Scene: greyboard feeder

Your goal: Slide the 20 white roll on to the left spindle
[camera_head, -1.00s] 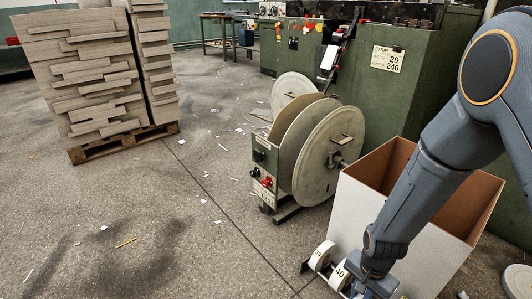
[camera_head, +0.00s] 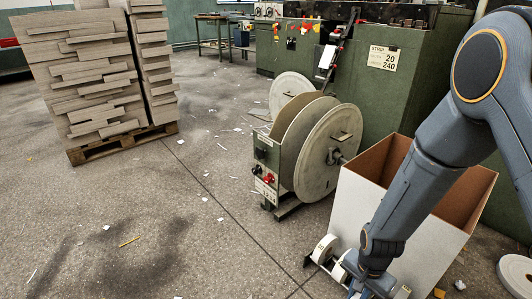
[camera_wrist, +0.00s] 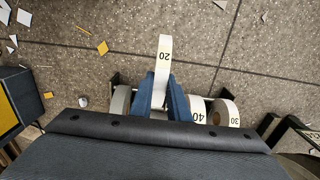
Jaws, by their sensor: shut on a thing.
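My gripper (camera_wrist: 164,88) is shut on the white 20 roll (camera_wrist: 164,58), with one blue finger on each side. The roll is edge-on in the wrist view, its number facing the camera. In the head view my gripper (camera_head: 366,290) is low beside the rack at the bottom, and the 20 roll cannot be made out there. I cannot tell whether it is clear of the rack. A reel stand with large grey discs (camera_head: 333,135) stands further back, with a hub on its near disc. I cannot tell which part is the left spindle.
A 40 roll (camera_wrist: 198,108) and a 30 roll (camera_wrist: 229,112) sit right of my gripper, another white roll (camera_wrist: 120,101) left. A tall open white box (camera_head: 372,205) stands close behind my arm. A pallet stack (camera_head: 85,70) is far left. Scrap-strewn floor between is open.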

